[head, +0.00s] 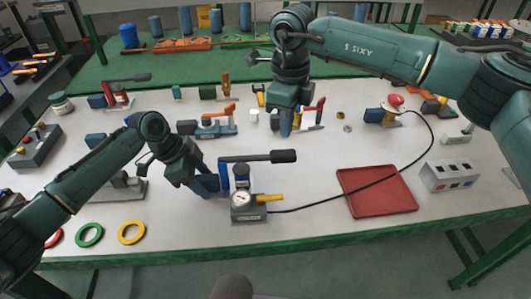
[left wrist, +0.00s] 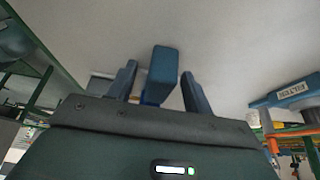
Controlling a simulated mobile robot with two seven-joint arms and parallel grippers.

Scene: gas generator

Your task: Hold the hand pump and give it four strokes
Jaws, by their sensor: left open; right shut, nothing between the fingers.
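The hand pump (head: 249,212) stands upright near the front middle of the table. It has a grey base, a white dial gauge, a yellow lever and a long black-gripped handle (head: 270,157) lying nearly level across its top. My left gripper (head: 212,184) is low at the pump's left side, pointing toward it. In the left wrist view, a blue block (left wrist: 163,72) stands between its spread fingers, with gaps at both sides; it looks like part of the pump. My right gripper (head: 285,128) is shut and empty, pointing down over the table behind the pump.
A black hose (head: 345,190) runs from the pump across a red tray (head: 377,191) to a red-topped device (head: 394,105). A grey switch box (head: 450,176) is at right. Coloured rings (head: 132,232) lie front left. Various tools and fittings line the back.

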